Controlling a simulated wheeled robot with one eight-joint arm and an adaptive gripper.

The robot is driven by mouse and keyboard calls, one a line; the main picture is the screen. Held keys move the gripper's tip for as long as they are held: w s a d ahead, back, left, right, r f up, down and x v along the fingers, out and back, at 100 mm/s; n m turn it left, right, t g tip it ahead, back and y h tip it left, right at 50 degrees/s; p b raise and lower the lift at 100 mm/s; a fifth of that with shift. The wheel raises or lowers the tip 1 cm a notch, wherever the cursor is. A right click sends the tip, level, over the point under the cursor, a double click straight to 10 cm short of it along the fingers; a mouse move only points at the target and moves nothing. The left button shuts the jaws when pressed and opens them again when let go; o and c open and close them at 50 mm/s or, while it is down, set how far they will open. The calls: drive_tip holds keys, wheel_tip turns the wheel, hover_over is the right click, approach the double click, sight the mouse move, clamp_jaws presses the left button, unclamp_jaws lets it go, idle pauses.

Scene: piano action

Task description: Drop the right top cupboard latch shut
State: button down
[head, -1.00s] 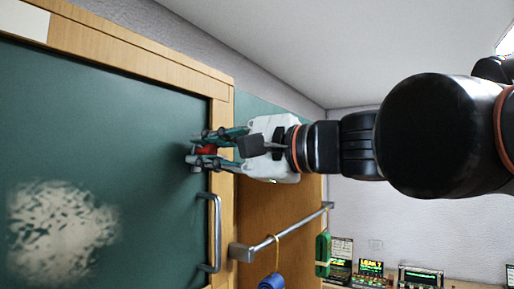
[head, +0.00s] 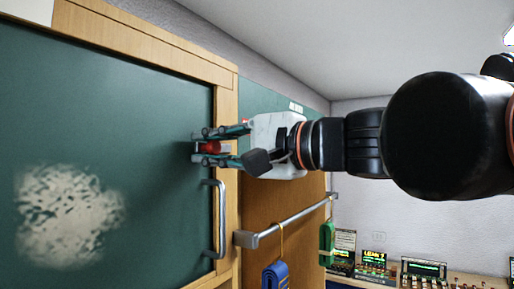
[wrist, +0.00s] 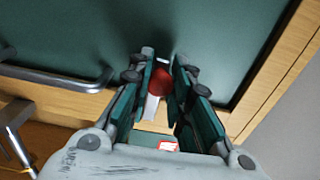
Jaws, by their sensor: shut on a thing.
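The cupboard door is a dark green panel (head: 110,110) in a light wooden frame. The latch shows as a red knob (head: 211,147) near the door's right edge, above the door handle. It also shows in the wrist view (wrist: 159,84), with a pale grey strip (wrist: 152,106) just below it. My gripper (head: 203,146) is shut on the red knob, with one finger on either side. In the wrist view my gripper (wrist: 161,74) points at the door. The fingers hide much of the latch, so its exact angle cannot be told.
A grey metal door handle (head: 217,222) stands out just below my gripper. Electronic boxes (head: 372,264) sit on a counter at right.

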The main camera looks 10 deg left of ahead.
drive_tip(key=c, duration=1.4)
unclamp_jaws()
drive_tip(key=shift+d, duration=0.15)
drive_tip(key=v, duration=1.1)
drive_tip(key=shift+s+d+f, duration=0.1)
drive_tip(key=shift+s+d, duration=0.1)
drive_tip(key=shift+d, duration=0.1)
drive_tip(key=d+f+n+h+b, duration=0.1)
drive_tip(key=d+f+h+b, duration=0.3)
drive_tip(key=f, duration=1)
drive_tip(key=d+f+h+b, duration=0.1)
drive_tip(key=f+b, duration=0.6)
drive_tip(key=f, duration=0.7)
drive_tip(key=d+f+n+h+b, duration=0.1)
drive_tip(key=d+f+h+b, duration=0.3)
drive_tip(key=f, duration=1)
drive_tip(key=s+d+f+h+b, duration=0.1)
drive_tip(key=d+f+b, duration=0.4)
drive_tip(key=f, duration=0.7)
drive_tip(key=s+d+f+n+h+b, duration=0.1)
drive_tip(key=d+f+h+b, duration=0.3)
drive_tip(key=f, duration=0.9)
drive_tip(key=s+d+f+n+h+b, duration=0.1)
drive_tip(key=d+f+b, duration=0.5)
drive_tip(key=f, duration=0.7)
drive_tip(key=shift+s+d+f+h+b, duration=0.1)
drive_tip(key=shift+s+d+h+b, duration=0.1)
drive_tip(key=shift+h+b, duration=0.7)
